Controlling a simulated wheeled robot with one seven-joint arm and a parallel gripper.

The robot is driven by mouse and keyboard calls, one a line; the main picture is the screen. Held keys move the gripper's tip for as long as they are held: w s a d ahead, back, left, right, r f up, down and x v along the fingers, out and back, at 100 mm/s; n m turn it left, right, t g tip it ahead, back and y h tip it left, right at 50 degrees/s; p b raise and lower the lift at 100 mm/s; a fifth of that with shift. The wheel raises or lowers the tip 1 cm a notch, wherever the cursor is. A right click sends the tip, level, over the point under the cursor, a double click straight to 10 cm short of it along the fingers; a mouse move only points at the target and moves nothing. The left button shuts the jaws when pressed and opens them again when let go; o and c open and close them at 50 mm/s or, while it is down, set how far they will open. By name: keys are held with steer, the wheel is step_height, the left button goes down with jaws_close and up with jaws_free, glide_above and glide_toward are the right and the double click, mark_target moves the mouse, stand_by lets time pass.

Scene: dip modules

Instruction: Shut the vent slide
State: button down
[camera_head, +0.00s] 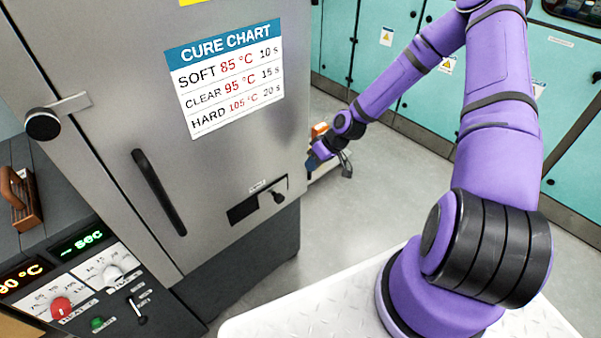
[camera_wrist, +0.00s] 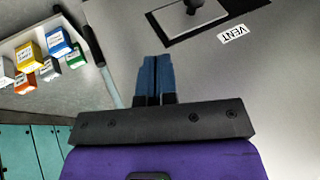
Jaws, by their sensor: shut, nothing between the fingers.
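The vent slide is a small metal plate (camera_head: 272,187) with a dark knob (camera_head: 278,197), set low on the grey cabinet door. It stands at the right of its slot, and a dark opening (camera_head: 242,211) shows to its left. In the wrist view the slide plate (camera_wrist: 205,16) and the VENT label (camera_wrist: 233,34) are at the top, seen upside down and partly cut off. My gripper (camera_head: 311,164) is to the right of the vent, apart from the knob. Its blue fingers (camera_wrist: 157,62) are shut together with nothing between them.
The cabinet door has a long black handle (camera_head: 159,192) and a cure chart (camera_head: 225,78). A control panel (camera_head: 92,280) stands at lower left. The wrist view shows a shelf (camera_wrist: 42,38) with several small coloured boxes. Open floor (camera_head: 372,178) lies right of the cabinet.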

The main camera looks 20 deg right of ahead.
steer(key=a+f, duration=0.8)
steer(key=shift+w+a, duration=0.15)
steer(key=shift+w, duration=0.1)
steer(key=shift+f, duration=0.1)
glide_toward(261, 206)
steer(key=a+f, duration=0.1)
steer(key=a, duration=0.1)
steer(key=s+a+f, duration=0.1)
steer(key=a, duration=0.1)
steer(key=a+f, duration=0.1)
steer(key=a, duration=0.1)
steer(key=shift+s+f, duration=0.25)
steer(key=shift+s, duration=0.05)
